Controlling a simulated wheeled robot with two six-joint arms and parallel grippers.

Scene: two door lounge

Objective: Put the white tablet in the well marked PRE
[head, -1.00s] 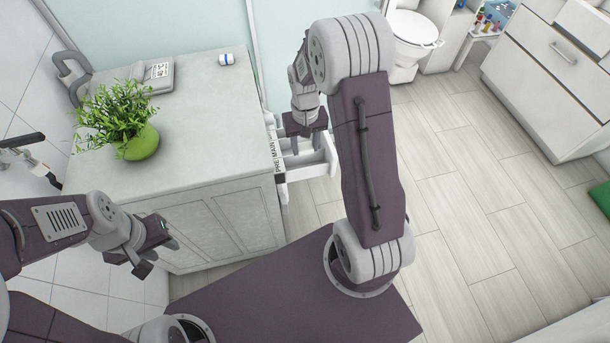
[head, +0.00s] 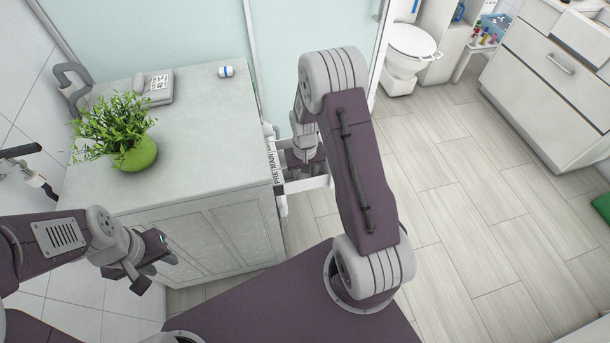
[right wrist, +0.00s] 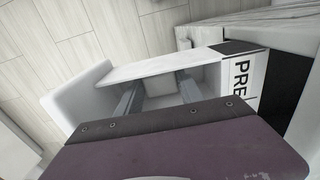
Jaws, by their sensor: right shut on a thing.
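The white holder with walled wells (head: 318,184) is fixed at the cabinet's right side; its edge label (head: 273,168) reads PRE and MAIN. In the right wrist view the PRE label (right wrist: 243,75) lies beside a white-walled well (right wrist: 165,68). My right gripper (right wrist: 160,93) has its grey fingers down inside that well; it also shows in the head view (head: 308,168). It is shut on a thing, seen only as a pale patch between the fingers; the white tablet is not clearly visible. My left gripper (head: 153,270) is open and empty before the cabinet.
The cabinet top (head: 200,130) bears a green potted plant (head: 135,150), a grey telephone (head: 155,85) and a small white and blue cylinder (head: 226,71). A toilet (head: 410,45) and white drawers (head: 550,75) stand behind.

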